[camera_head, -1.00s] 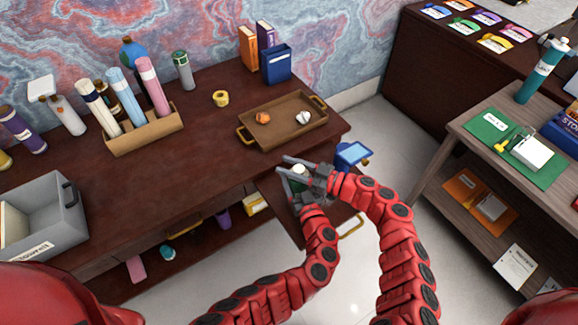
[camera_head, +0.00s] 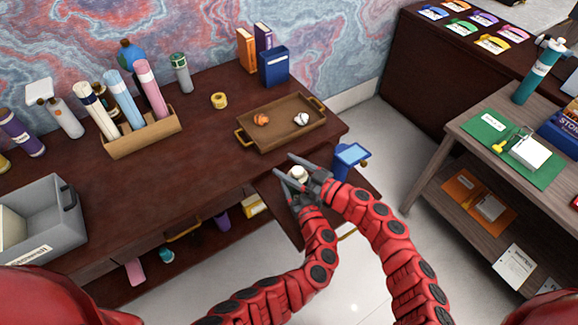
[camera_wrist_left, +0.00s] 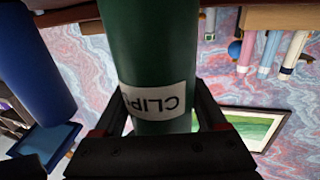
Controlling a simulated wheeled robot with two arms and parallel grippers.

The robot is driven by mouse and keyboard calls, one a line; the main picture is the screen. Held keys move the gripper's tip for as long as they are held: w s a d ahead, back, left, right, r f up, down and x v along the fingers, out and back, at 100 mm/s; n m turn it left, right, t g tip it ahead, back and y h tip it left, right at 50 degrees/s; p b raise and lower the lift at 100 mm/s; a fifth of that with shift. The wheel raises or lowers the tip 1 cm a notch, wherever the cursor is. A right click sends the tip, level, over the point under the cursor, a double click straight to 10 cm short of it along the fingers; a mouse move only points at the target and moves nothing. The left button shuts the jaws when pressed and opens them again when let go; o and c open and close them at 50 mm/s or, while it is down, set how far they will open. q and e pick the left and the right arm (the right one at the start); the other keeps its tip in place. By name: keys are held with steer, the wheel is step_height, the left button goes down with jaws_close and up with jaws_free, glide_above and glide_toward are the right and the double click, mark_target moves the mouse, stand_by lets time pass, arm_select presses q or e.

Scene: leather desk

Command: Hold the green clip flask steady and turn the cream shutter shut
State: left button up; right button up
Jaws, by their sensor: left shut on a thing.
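The green clip flask (camera_wrist_left: 150,50) fills the middle of the left wrist view, with a white label reading "CLIP" upside down. My left gripper (camera_head: 287,183) is shut on it, with a finger on each side of the body. In the head view mostly the flask's pale cream top (camera_head: 298,173) shows, at the front right edge of the desk; the grippers hide the rest. My right gripper (camera_head: 298,168) is right beside this top, one finger reaching past its far side. Whether it touches the cream shutter, and how the shutter is turned, I cannot tell.
A blue object with a flat light-blue top (camera_head: 351,154) stands close to the right of my right gripper. A brown tray (camera_head: 283,143) with small items lies behind on the desk (camera_head: 200,158). A lower dark panel (camera_head: 283,215) juts out below the grippers.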

mark_target(298, 172)
steer(key=v, duration=1.2)
steer(key=shift+d, duration=0.1)
steer(key=x, duration=0.9)
steer(key=shift+w, duration=0.1)
stand_by(0.4)
steer(key=shift+a, duration=0.2)
jaws_close()
